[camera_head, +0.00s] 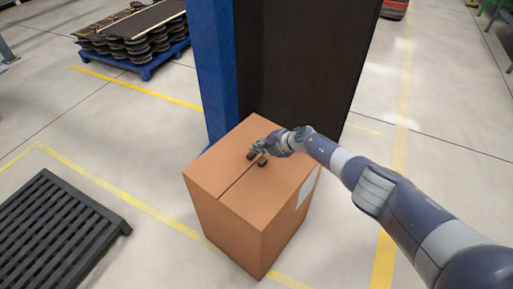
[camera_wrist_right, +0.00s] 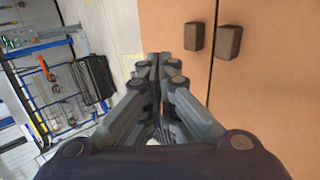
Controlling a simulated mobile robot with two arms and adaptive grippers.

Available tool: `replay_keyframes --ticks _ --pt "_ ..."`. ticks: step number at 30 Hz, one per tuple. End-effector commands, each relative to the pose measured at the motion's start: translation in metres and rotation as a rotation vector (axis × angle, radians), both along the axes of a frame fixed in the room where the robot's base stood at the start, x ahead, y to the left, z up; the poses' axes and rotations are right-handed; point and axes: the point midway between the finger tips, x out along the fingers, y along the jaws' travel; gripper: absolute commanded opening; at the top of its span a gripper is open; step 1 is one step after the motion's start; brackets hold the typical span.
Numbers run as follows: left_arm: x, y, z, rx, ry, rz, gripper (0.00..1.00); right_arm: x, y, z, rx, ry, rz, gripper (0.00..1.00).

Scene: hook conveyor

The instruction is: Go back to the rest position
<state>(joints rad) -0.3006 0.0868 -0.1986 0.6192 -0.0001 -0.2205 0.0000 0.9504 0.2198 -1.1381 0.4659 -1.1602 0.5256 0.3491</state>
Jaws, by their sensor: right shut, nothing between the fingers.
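My right gripper (camera_head: 256,150) is above the top of a brown cardboard box (camera_head: 226,173), its arm coming in from the right. In the right wrist view the gripper (camera_wrist_right: 159,60) has its fingers together, with nothing between them. Two small dark knobs, a near one (camera_head: 262,162) and one partly by the fingers (camera_head: 250,156), are on the box top at its seam. In the wrist view the knobs (camera_wrist_right: 194,36) and (camera_wrist_right: 228,41) stand beside the fingers, apart from them. I cannot tell the exact height of the gripper over the box. My left gripper is not in view.
A blue post (camera_head: 213,70) and a tall dark panel (camera_head: 300,65) stand right behind the box. A black slatted pallet (camera_head: 55,235) lies at lower left. A blue pallet with stacked dark parts (camera_head: 147,68) is at the back left. Grey floor with yellow lines is clear between.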

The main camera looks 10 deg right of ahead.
Motion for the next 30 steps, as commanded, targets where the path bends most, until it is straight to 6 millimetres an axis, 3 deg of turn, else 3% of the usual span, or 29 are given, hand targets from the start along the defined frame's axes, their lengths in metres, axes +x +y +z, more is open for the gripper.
replay_keyframes --ticks 1,9,20,23,26,30 --pt "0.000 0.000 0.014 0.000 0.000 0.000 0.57 0.000 -0.003 0.017 -0.004 -0.001 0.000 0.00" --pt "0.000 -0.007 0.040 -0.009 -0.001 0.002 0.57 0.000 -0.002 0.057 -0.003 -0.002 -0.001 0.00" --pt "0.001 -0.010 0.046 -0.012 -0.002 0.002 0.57 -0.001 0.000 0.070 0.001 0.001 -0.002 0.00" --pt "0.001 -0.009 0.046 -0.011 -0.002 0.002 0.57 -0.007 0.017 0.068 0.048 -0.009 -0.007 0.00" --pt "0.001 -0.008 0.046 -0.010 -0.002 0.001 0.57 -0.022 0.056 0.068 0.170 -0.036 -0.037 0.00" --pt "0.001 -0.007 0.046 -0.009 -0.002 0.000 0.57 -0.050 0.108 0.085 0.427 -0.075 -0.182 0.00"
